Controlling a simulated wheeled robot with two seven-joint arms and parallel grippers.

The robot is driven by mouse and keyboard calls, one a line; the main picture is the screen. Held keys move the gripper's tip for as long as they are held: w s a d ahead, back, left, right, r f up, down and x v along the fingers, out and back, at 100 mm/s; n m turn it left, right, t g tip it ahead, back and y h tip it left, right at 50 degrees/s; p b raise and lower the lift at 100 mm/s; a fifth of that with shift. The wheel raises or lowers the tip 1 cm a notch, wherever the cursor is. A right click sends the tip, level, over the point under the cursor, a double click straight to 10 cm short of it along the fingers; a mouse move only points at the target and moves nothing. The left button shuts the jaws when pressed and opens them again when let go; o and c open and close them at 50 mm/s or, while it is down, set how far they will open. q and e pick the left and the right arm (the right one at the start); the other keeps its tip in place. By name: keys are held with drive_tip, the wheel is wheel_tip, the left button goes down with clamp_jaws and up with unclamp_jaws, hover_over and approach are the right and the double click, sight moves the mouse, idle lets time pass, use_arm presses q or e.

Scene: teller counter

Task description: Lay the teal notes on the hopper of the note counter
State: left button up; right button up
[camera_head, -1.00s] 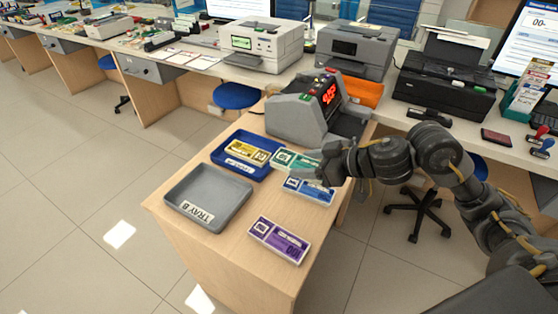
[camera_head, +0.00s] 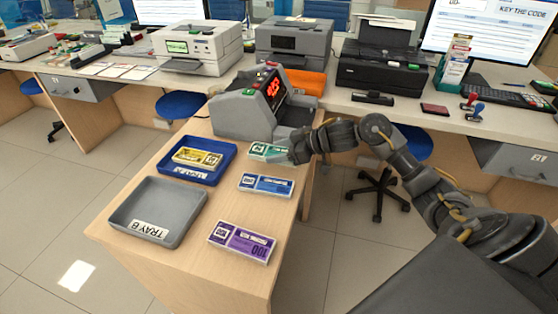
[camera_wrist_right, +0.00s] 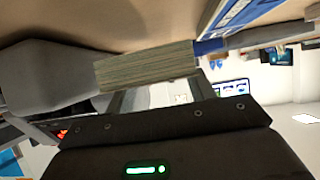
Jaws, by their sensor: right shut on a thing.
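The teal notes (camera_head: 266,151) are a banded bundle at the right side of the small wooden desk, in front of the note counter. My right gripper (camera_head: 291,153) is shut on their right end. In the right wrist view the bundle (camera_wrist_right: 146,66) shows its layered edge between my fingers; how far it is above the desk I cannot tell. The note counter (camera_head: 240,117) is a grey machine with a red lit display, just behind and left of the bundle. Its grey body (camera_wrist_right: 45,75) also fills the left of the wrist view. My left gripper is out of view.
Blue notes (camera_head: 266,184) and purple notes (camera_head: 241,242) lie nearer on the desk. Yellow notes (camera_head: 196,157) lie in the blue tray (camera_head: 228,160); the grey tray B (camera_head: 197,213) is empty. An orange item (camera_head: 305,82) stands behind the counter.

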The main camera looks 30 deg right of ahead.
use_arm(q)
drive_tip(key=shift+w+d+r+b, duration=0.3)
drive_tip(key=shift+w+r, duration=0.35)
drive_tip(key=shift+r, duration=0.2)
use_arm(e)
drive_tip(key=shift+w+d+f, duration=0.15)
drive_tip(key=shift+f, duration=1.65)
drive_tip(key=o, duration=1)
drive_tip(key=shift+f, duration=0.15)
drive_tip(key=shift+d+r, duration=0.1)
drive_tip(key=shift+r, duration=0.1)
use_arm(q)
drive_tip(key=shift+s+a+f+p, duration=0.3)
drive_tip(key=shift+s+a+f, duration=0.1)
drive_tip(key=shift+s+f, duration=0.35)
use_arm(e)
drive_tip(key=shift+v, duration=5.9)
